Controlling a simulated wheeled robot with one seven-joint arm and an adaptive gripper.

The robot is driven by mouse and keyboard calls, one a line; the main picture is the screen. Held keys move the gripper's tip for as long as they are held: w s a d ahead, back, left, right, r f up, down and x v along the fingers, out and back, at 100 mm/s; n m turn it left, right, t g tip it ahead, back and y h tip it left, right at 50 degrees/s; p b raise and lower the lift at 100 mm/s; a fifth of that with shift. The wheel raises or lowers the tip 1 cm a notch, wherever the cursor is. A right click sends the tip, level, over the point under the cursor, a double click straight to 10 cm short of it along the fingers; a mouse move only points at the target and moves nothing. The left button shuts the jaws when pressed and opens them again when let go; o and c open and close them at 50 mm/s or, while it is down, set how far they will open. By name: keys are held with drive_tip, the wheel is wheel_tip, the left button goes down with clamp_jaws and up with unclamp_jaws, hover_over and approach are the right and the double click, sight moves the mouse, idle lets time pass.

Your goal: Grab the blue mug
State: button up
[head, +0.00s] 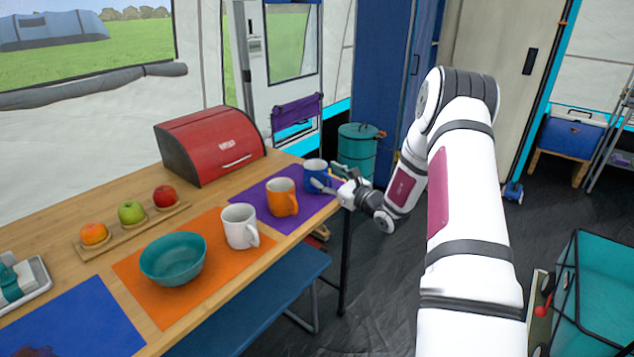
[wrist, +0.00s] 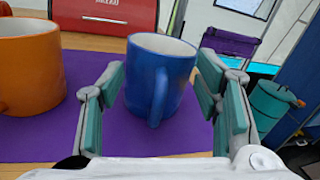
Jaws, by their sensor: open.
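The blue mug (head: 315,171) stands upright on the purple mat (head: 300,213) near the right end of the table. My gripper (head: 330,180) is at that end of the table, close beside the mug. In the wrist view the blue mug (wrist: 157,85) stands between the two open fingers (wrist: 160,100), with its handle facing the camera. A narrow gap shows between the left finger and the mug. The right finger is very close to the mug, and I cannot tell if they touch.
An orange mug (head: 282,197) stands left of the blue mug. A white mug (head: 239,226) and a teal bowl (head: 173,259) are on the orange mat (head: 195,302). A red bread box (head: 210,145) stands behind. A teal bin (head: 357,150) is beyond the table's end.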

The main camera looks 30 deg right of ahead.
clamp_jaws()
drive_tip(key=shift+r, duration=0.1)
idle(0.5)
drive_tip(key=shift+r+p, duration=0.35)
drive_tip(key=shift+r, duration=0.95)
drive_tip(key=s+a+r+p, duration=0.2)
drive_tip(key=s, duration=1.3)
drive_tip(key=shift+s+a, duration=0.2)
drive_tip(key=shift+s, duration=0.15)
drive_tip(key=shift+r, duration=0.1)
idle(1.8)
